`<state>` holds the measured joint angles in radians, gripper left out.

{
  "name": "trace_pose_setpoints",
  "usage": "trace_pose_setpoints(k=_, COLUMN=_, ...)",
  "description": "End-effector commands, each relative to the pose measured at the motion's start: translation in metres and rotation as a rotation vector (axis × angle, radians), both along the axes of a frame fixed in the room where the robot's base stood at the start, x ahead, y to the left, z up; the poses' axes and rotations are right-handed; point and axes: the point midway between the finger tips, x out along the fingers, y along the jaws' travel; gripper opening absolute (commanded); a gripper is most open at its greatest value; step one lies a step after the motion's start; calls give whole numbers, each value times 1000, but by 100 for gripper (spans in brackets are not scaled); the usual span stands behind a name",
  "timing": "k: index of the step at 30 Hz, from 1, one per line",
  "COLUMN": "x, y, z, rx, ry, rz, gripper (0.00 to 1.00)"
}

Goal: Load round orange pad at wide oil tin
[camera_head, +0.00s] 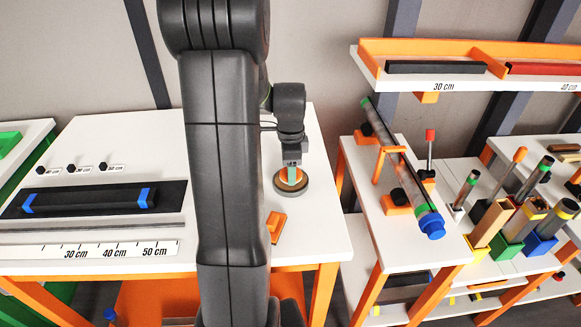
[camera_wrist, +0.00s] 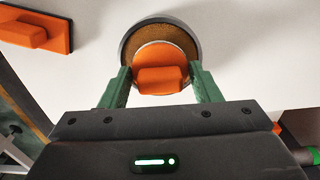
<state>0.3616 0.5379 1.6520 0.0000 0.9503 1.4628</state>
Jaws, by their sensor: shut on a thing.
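I cannot tell whether the pad touches the table.
A rectangular orange pad (camera_head: 276,222) lies on the white table (camera_head: 325,225) close by. A black tray (camera_head: 90,197) and a ruler strip (camera_head: 90,250) lie to the left. A rack with a long tube (camera_head: 408,165) and several coloured holders stand to the right.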

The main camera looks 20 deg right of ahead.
Motion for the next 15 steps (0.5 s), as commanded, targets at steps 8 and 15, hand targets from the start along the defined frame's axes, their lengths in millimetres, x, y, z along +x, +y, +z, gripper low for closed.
trace_pose_setpoints(k=8, x=0, y=0, z=-2, rx=0, ry=0, rz=0, gripper=39)
trace_pose_setpoints(k=15, x=0, y=0, z=-5, rx=0, ry=0, rz=0, gripper=39)
